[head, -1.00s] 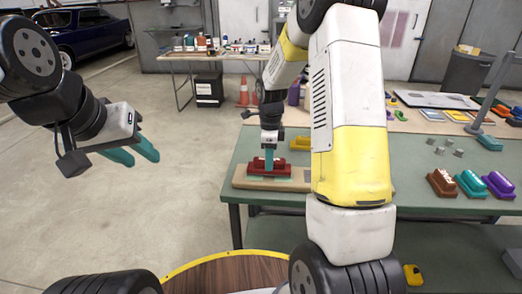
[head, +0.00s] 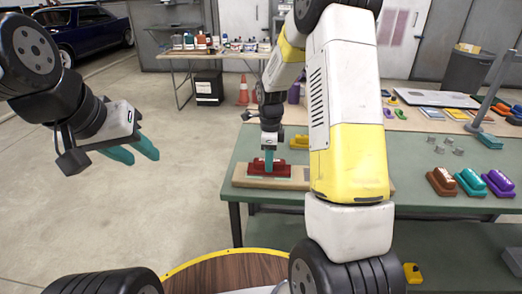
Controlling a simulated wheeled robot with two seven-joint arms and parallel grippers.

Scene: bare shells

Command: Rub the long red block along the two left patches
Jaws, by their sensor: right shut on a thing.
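The long red block (head: 283,169) lies on a tan board (head: 242,181) at the left end of the green table. My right gripper (head: 269,160) points down and is shut on the block's upper part. The block appears to rest on the board. A thin pale strip, perhaps part of a patch, shows along the block's lower edge; the patches cannot be made out clearly. My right arm hides the right part of the board. My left gripper (head: 135,153) is open and empty over the floor, left of the table.
A yellow block (head: 299,142) stands behind the board, partly hidden by my arm. Brown (head: 441,182), teal (head: 470,181) and purple (head: 498,183) blocks stand at the table's right front. Several small grey pieces (head: 447,142) lie behind them.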

